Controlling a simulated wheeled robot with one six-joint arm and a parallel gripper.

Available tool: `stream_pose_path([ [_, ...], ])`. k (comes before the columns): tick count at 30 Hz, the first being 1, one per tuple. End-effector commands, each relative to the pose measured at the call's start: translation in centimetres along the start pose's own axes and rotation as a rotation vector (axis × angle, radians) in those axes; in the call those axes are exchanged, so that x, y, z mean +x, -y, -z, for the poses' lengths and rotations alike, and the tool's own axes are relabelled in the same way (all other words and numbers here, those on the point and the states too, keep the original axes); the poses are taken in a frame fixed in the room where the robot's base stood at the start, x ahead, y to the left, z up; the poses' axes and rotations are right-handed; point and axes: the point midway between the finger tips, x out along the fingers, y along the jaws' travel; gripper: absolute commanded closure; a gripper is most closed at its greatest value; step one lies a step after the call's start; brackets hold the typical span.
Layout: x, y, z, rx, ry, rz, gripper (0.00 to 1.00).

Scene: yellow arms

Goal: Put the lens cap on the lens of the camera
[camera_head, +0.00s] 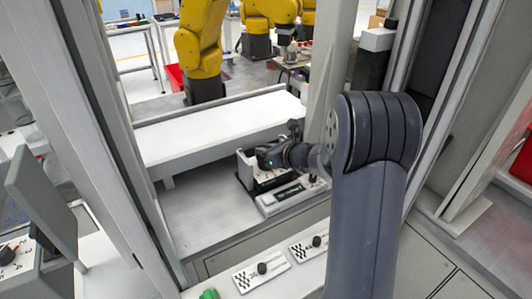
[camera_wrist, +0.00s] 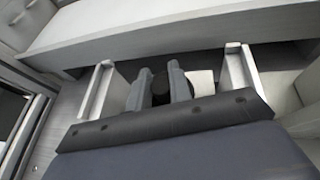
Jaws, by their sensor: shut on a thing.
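My gripper (camera_wrist: 160,86) has its two grey fingers closed on the sides of a dark round thing, which looks like the lens cap (camera_wrist: 160,87). In the head view my gripper (camera_head: 266,157) is low, over a white-walled holder (camera_head: 244,168) on the metal worktop. The cap cannot be made out there. White walls also show on both sides of the fingers in the wrist view (camera_wrist: 97,90). I cannot clearly pick out the camera or its lens; my arm hides part of the area.
A long white raised bench (camera_head: 215,130) runs behind the holder. A white panel device (camera_head: 285,195) lies just in front of it. The metal worktop (camera_head: 205,215) to the left is clear. A frame post (camera_head: 110,130) stands at left. Yellow robot arms (camera_head: 200,50) stand beyond.

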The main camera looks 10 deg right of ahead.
Motion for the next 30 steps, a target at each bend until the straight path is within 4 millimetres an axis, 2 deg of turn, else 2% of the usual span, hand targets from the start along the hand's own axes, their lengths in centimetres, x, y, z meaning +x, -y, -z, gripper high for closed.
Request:
stream_pose_path([
  [2,0.24,-0.01,0.57,0.001,0.001,0.0,1.0],
  [14,0.43,-0.01,1.05,-0.001,0.001,0.0,1.0],
  [15,0.35,-0.01,0.87,-0.001,0.001,0.0,0.77],
  [21,0.35,-0.01,0.85,0.0,0.001,0.0,0.61],
  [30,0.29,-0.01,0.72,0.0,0.001,0.0,0.59],
])
